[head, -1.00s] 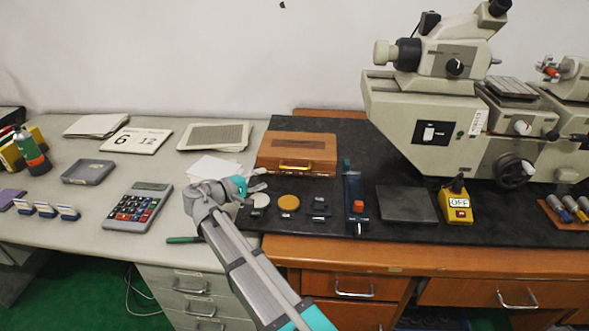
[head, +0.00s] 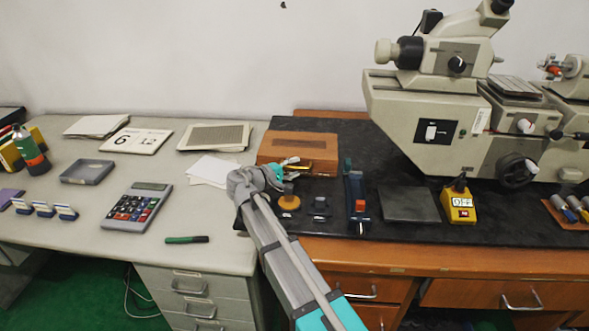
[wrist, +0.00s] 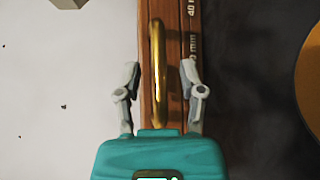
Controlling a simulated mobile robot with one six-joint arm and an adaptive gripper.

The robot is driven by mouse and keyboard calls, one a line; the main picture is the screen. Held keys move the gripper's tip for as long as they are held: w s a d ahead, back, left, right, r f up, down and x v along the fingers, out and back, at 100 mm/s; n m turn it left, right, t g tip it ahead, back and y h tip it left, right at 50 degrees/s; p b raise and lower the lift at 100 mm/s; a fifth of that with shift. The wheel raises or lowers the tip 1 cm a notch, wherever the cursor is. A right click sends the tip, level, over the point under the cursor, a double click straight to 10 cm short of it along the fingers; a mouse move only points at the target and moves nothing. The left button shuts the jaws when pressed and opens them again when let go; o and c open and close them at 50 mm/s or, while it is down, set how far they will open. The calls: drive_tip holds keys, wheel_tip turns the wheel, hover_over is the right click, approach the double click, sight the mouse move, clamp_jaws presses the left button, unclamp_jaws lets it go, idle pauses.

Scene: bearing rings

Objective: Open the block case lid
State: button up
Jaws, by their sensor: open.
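The block case (head: 308,141) is a closed brown wooden box at the back left of the black mat in the head view. Its front carries a brass handle, which shows in the wrist view (wrist: 158,70) as a long gold bar along the wooden edge. My gripper (head: 290,168) is at the front of the case, by the handle. In the wrist view my gripper (wrist: 162,80) is open, with one finger on each side of the handle's near end. I cannot tell whether either finger touches it.
An orange disc (head: 289,202) and a small dark block (head: 320,206) lie in front of the case. A blue stand with a red knob (head: 360,207) is to the right, then a dark plate (head: 408,204). The microscope (head: 425,110) rises behind. Papers (head: 213,168) lie left.

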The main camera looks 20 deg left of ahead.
drive_tip(key=shift+c, duration=0.2)
clamp_jaws()
drive_tip(key=shift+w+d+r, duration=0.1)
idle(0.4)
